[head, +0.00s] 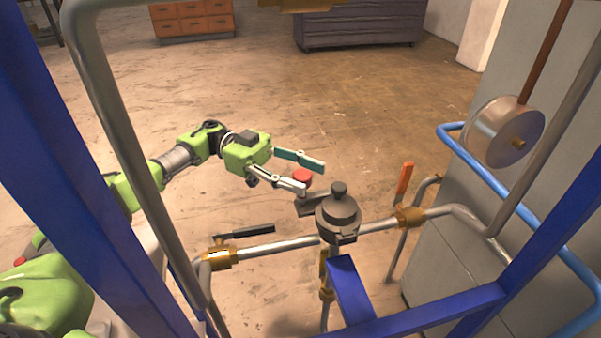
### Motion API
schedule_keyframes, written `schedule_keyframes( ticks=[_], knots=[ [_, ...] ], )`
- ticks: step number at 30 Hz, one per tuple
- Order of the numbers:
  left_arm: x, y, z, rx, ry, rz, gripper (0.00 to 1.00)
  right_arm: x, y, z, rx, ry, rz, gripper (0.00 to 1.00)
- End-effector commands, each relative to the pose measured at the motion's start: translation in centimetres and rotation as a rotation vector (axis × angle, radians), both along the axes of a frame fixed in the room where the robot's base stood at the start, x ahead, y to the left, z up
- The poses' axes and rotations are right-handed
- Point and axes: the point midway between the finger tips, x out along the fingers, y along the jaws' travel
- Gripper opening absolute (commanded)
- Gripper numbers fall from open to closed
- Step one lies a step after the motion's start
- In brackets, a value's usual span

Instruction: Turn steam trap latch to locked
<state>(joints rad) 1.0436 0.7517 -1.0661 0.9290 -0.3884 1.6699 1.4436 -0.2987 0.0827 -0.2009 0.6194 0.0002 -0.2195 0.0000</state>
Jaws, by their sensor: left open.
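The steam trap (338,216) is a dark grey round body with a knob on top, mounted on a horizontal pipe near the middle of the head view. A flat dark latch arm (312,202) sticks out from its left side. A red knob (302,176) shows just above that arm, apparently at its end. My left gripper (312,177) comes in from the left and is open. Its two fingers lie either side of the red knob, one behind and one in front; I cannot tell whether either touches it. My right gripper is out of view.
Brass valves sit on the pipe, one with a black handle (250,232) at left and one with an orange handle (405,180) at right. Blue frame beams (350,290) and grey bent pipes surround the trap. A grey tank wall (450,230) closes the right side.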

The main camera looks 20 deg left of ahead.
Motion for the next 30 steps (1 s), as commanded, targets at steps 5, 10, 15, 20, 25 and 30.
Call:
schedule_keyframes(
  ticks=[5, 10, 15, 20, 25, 30],
  knots=[
    [0.3, 0.9, 0.0, 0.001, 0.000, 0.003, 0.44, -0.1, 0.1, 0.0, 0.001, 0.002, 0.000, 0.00],
    [0.8, 3.1, 0.0, 0.001, 0.001, 0.003, 0.44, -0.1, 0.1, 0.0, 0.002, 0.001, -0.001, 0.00],
    [1.2, 5.2, 0.0, -0.001, 0.000, 0.002, 0.44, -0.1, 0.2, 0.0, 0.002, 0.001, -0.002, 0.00],
    [1.5, 6.3, 0.0, 0.001, 0.000, 0.001, 0.44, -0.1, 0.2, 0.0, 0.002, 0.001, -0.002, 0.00],
    [1.5, 7.1, 0.0, 0.000, 0.000, 0.000, 0.44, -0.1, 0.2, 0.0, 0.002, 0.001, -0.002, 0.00],
    [1.5, 7.3, 0.0, -0.001, 0.000, -0.001, 0.44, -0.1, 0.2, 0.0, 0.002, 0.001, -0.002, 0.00]
  ],
)
